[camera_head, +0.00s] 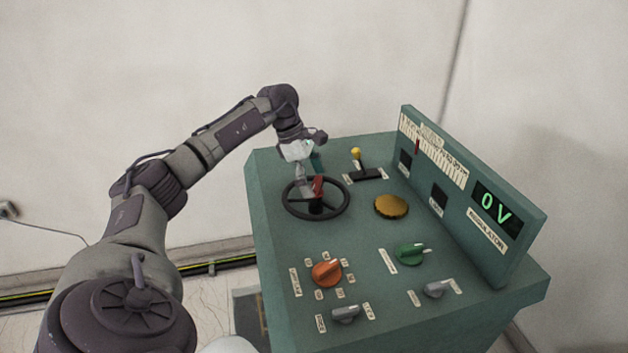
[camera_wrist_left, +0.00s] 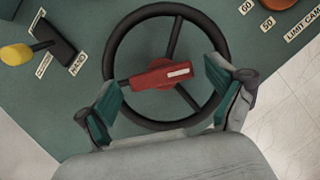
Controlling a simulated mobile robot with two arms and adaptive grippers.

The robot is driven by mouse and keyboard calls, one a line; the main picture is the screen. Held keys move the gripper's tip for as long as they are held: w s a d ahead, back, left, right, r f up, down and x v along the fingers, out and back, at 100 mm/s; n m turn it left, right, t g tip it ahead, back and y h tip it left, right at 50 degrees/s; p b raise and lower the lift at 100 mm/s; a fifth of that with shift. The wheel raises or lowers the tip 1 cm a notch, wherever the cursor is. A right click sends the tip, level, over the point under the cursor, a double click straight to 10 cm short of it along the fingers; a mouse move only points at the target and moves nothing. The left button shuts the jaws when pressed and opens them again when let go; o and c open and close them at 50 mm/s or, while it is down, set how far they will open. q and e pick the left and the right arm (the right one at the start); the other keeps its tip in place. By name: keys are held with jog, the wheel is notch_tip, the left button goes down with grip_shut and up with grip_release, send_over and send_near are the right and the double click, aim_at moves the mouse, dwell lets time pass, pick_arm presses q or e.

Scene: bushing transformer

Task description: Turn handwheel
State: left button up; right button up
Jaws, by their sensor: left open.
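The black handwheel (camera_head: 316,210) lies flat on the left far part of the green console top and has a red hub piece with a white mark. In the left wrist view the wheel (camera_wrist_left: 177,38) fills the middle, with the red piece (camera_wrist_left: 150,78) across its centre. My left gripper (camera_head: 310,174) hangs over the wheel from above. In the left wrist view my left gripper (camera_wrist_left: 163,88) is open, with its teal-padded fingers on either side of the red piece, apart from it. Contact with the rim cannot be told. My right gripper is out of view.
The console (camera_head: 340,250) carries a yellow-knobbed lever (camera_head: 357,156), a brass disc (camera_head: 391,206), an orange knob (camera_head: 327,273), a green knob (camera_head: 410,253) and grey knobs. Its raised panel has a display (camera_head: 497,209) reading 0 V. A wall stands behind.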

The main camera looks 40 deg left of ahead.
pick_arm(q)
jog(key=v, duration=1.2)
jog(key=shift+d, duration=0.1)
